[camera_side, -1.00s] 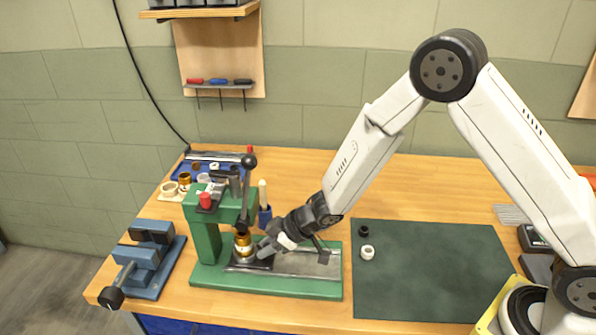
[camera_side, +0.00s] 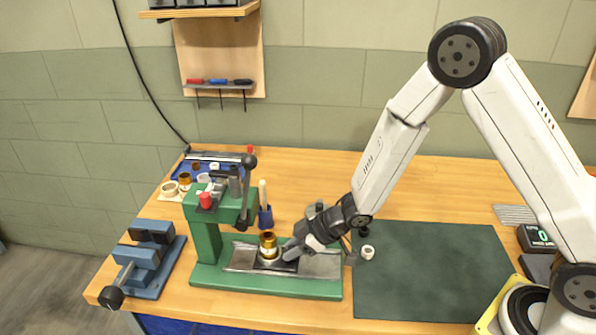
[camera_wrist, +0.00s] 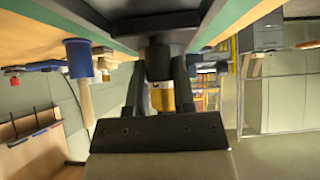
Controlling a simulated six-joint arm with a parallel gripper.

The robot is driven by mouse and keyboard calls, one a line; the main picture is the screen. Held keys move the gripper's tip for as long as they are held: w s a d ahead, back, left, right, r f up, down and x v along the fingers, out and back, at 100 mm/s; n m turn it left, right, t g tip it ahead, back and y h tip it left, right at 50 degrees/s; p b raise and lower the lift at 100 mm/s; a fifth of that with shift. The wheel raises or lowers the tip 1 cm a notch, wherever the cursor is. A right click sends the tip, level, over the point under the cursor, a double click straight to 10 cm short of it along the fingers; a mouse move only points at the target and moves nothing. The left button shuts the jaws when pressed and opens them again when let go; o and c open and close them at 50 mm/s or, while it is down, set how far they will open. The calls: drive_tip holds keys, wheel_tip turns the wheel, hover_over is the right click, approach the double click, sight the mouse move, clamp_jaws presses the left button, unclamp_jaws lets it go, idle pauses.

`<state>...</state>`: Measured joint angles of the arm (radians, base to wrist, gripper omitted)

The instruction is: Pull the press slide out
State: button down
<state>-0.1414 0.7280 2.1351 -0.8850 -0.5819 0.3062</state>
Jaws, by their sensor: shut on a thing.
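The press slide (camera_side: 240,257) is a grey metal plate on a rail along the green press base (camera_side: 315,292). It carries a brass-coloured cylindrical part (camera_side: 268,243) in a dark round seat, now to the right of the press column (camera_side: 206,240). The brass part also shows in the wrist view (camera_wrist: 162,97). My gripper (camera_side: 288,253) is low at the right of the seat, shut on the slide's front end. In the wrist view its two dark fingers (camera_wrist: 161,88) close on a dark knob-like piece. The exact contact is partly hidden by the fingers.
A blue vise (camera_side: 148,262) stands left of the press. The press lever (camera_side: 247,185) hangs above. A dark green mat (camera_side: 430,270) with a small white ring (camera_side: 367,252) lies to the right, mostly clear.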

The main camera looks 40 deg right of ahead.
drive_tip(key=s+d, duration=0.4)
drive_tip(key=d, duration=0.1)
drive_tip(key=shift+s, duration=0.35)
drive_tip(key=shift+c, duration=2.2)
unclamp_jaws()
drive_tip(key=shift+s+r, duration=0.1)
drive_tip(key=shift+r, duration=0.05)
drive_tip(key=v, duration=0.7)
drive_tip(key=shift+r, duration=0.2)
drive_tip(key=shift+s+d, duration=0.15)
